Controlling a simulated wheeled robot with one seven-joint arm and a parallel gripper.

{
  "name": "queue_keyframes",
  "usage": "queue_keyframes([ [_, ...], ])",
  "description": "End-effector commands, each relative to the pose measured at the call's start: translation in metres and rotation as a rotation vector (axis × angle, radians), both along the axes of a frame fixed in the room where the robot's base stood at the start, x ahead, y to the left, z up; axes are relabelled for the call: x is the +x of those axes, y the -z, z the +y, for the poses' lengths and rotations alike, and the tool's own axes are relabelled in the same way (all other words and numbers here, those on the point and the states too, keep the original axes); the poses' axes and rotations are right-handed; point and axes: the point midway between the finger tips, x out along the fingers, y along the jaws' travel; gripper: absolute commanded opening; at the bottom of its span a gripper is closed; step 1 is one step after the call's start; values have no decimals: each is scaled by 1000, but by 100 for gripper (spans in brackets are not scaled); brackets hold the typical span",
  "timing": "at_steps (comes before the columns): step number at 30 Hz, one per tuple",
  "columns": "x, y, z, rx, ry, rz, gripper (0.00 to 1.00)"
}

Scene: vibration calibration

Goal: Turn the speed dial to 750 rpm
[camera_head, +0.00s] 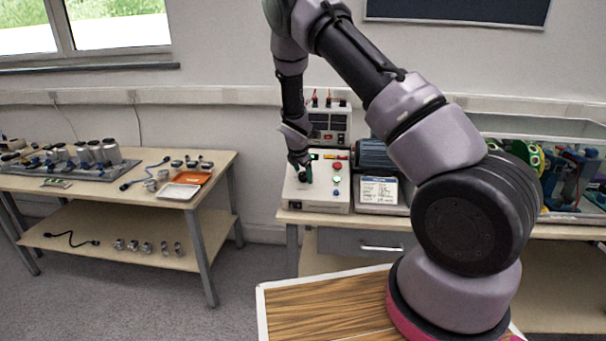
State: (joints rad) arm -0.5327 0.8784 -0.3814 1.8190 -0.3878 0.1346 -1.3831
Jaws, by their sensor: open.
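The control box (322,198) is a pale, sloped-top unit on the workbench at centre. The speed dial is not clearly seen; my gripper covers that part of the panel. I cannot tell whether the fingers touch it. A small display at the top of the panel is too small to read.
A power supply (328,124) stands behind the box. A dark motor (372,155) with a white label plate (379,190) is just right of it. A separate table (110,195) at left holds metal weights, cables and an orange tray (192,177). Grey floor lies between.

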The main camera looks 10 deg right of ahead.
Motion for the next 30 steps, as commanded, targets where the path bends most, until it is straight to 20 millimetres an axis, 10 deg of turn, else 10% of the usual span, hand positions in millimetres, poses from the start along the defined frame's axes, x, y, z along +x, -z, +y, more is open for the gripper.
queue_keyframes([
  [11, 2, 5, -1, 0, 0, -1, 77],
  [17, 2, 5, -1, 0, 0, 0, 0],
  [30, 2, 5, -1, 39, 86, -13, 0],
])
